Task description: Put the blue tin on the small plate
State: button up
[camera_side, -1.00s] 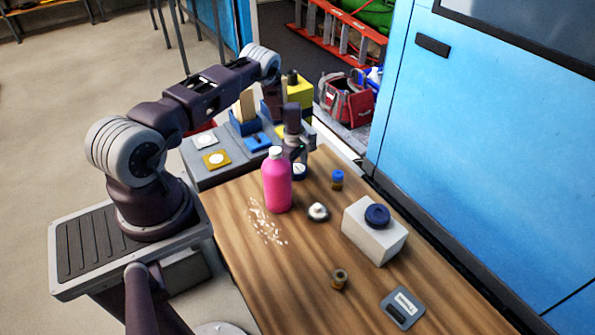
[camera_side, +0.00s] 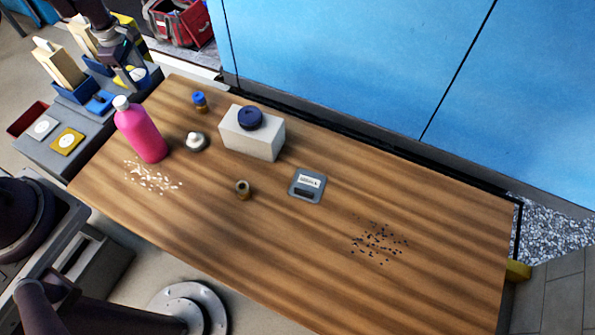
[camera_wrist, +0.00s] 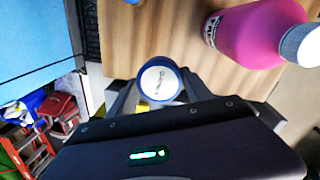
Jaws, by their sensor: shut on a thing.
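The blue tin (camera_wrist: 158,80), round with a white printed top, sits between the fingers of my gripper (camera_wrist: 158,92) in the wrist view. My gripper is shut on it. In the side view my gripper (camera_side: 133,70) is at the far left end of the table, with the tin (camera_side: 141,75) partly hidden below it. I cannot tell whether the tin is clear of the table. A dark blue round dish (camera_side: 250,118), which looks like the small plate, lies on a white box (camera_side: 252,142), to the right of and apart from my gripper.
A pink bottle (camera_side: 141,132) stands close to my gripper. A small blue-capped jar (camera_side: 200,102), a grey disc with a white knob (camera_side: 196,143), a brown jar (camera_side: 243,189) and a grey label plate (camera_side: 307,185) are around the box. The table's right part is open, with dark specks (camera_side: 377,242).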

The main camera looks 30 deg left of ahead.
notch_tip(320, 180, up, 4)
jog(key=shift+f, duration=0.2)
jog(key=w+d+m, duration=0.2)
jog(key=d, duration=0.4)
jog(key=w+d+m, duration=0.2)
jog(key=w+d, duration=0.1)
jog(key=d, duration=0.4)
jog(key=m+h, duration=0.1)
jog(key=m, duration=1.2)
send_over(304, 189)
jog(key=shift+g, duration=0.3)
notch_tip(304, 189, down, 15)
jog(key=shift+s+a, duration=0.1)
jog(key=shift+f, duration=0.15)
jog(key=o, duration=1.4)
